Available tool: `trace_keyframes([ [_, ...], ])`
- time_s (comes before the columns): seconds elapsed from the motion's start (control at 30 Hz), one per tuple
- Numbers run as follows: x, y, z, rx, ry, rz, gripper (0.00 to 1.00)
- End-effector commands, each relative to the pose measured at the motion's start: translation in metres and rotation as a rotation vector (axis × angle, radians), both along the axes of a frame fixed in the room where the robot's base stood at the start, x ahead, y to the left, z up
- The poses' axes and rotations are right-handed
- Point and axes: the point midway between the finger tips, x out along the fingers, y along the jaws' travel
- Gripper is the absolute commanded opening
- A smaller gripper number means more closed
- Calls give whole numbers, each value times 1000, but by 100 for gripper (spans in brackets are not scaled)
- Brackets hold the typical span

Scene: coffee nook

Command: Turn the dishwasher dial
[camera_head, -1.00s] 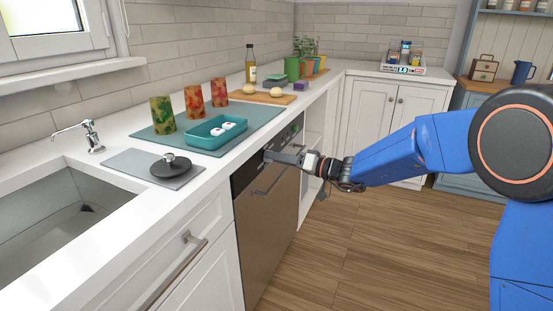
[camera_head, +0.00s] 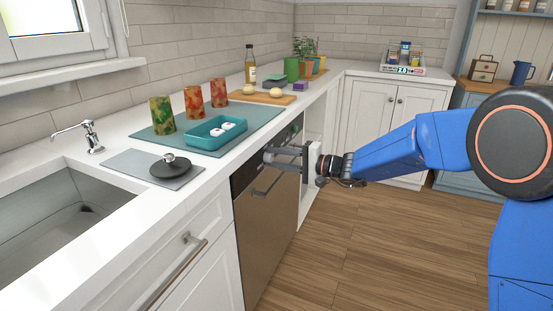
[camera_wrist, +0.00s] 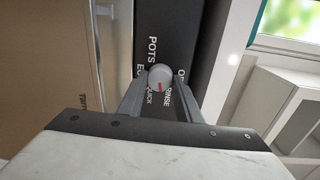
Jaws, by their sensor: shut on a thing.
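The dishwasher (camera_head: 262,225) stands under the counter with a brown-metal door and a dark control panel. In the wrist view its round grey dial (camera_wrist: 160,77) with a red mark sits on the black panel (camera_wrist: 181,30), among the words POTS, QUICK and RINSE. My gripper (camera_head: 272,156) reaches the panel from the right. In the wrist view my gripper (camera_wrist: 160,88) has one finger on each side of the dial, shut on it. The fingers and wrist hide part of the panel, and the dial is not clear in the head view.
The dishwasher handle (camera_head: 268,181) sticks out just below my gripper. The counter above holds a teal tray (camera_head: 205,142), several patterned tumblers and a black lid (camera_head: 171,166). The wooden floor (camera_head: 350,250) in front is clear.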

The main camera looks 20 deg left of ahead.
Motion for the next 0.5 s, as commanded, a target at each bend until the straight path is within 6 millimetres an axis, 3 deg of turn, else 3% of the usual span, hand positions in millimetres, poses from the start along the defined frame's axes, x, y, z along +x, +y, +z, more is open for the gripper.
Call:
trace_keyframes([
  [0.5, 2, -1, -2, -2, 489, -4, 9],
])
